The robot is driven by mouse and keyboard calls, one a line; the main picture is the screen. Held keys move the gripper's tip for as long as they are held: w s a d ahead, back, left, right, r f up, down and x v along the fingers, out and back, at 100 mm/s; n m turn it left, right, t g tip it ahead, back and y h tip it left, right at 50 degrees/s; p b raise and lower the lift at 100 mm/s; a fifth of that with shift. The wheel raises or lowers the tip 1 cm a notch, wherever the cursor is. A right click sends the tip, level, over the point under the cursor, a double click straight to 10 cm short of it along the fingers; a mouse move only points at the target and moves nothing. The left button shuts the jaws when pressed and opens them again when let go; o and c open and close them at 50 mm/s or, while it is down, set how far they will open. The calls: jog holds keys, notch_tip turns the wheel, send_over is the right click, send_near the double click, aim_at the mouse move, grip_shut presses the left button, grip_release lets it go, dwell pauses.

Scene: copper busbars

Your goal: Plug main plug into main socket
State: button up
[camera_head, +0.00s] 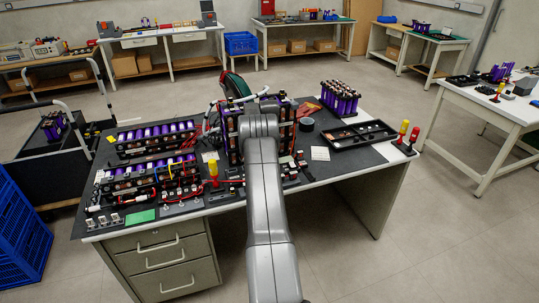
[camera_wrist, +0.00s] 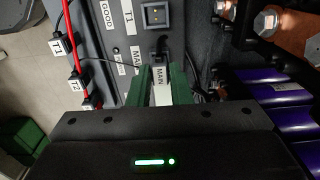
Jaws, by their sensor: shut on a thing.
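In the wrist view, my gripper (camera_wrist: 161,86) has its two green fingers closed around the main plug (camera_wrist: 159,73), a black piece with a white "MAIN" label. The plug's dark front end points up the picture, towards a dark panel (camera_wrist: 122,38). A "MAIN" label on the panel is partly hidden by the left finger. I cannot tell whether the plug's front end touches or enters a socket. A square black port with a pale frame (camera_wrist: 155,14) lies just beyond the plug. In the head view, my arm hides the gripper and plug.
Purple cells (camera_wrist: 290,118) and copper parts with bolts (camera_wrist: 265,22) are close on the right. In the head view, the workbench (camera_head: 335,172) is crowded, with a black tray (camera_head: 358,135) on its right.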

jog(key=shift+f, duration=0.15)
jog(key=o, duration=0.9)
jog(key=shift+r+p, duration=1.25)
jog(key=shift+r, duration=1.8)
